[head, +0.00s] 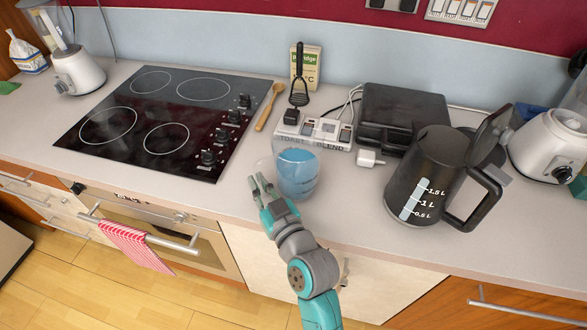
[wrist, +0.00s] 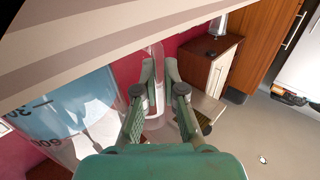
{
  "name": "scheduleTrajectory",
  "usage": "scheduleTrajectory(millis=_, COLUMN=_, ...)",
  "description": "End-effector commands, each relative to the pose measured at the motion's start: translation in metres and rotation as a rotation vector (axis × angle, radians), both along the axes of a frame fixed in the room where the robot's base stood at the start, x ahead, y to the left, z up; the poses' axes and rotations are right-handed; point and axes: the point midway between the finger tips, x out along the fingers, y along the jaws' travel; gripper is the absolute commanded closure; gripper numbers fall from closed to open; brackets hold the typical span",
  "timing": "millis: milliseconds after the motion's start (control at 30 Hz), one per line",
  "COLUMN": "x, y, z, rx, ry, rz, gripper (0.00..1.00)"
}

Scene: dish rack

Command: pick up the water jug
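The water jug (head: 297,175) is a clear jug holding blue water, standing upright on the worktop near its front edge. In the wrist view its wall (wrist: 75,110) with measuring marks fills the left side. My gripper (head: 259,182) is at the jug's left side, low near the counter. In the wrist view my gripper (wrist: 160,72) has its two fingers a small gap apart, with a clear upright strip, seemingly the jug's handle, at the gap. I cannot tell whether the fingers press on it.
A dark kettle (head: 425,175) with its lid up stands to the right. A hob (head: 160,115) is at left, a white-grey switch block (head: 325,133) behind the jug. Bare worktop lies between jug and kettle.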

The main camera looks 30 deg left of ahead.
Motion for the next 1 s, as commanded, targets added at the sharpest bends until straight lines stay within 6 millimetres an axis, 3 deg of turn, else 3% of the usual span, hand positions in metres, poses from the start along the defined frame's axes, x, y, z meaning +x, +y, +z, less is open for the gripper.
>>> scheduleTrajectory(millis=467, x=0.000, y=0.000, z=0.008, rx=0.004, ry=-0.005, rz=0.000, gripper=1.00)
scheduleTrajectory(millis=1000, x=0.000, y=0.000, z=0.089, rx=0.005, ry=-0.008, rz=-0.001, gripper=1.00)
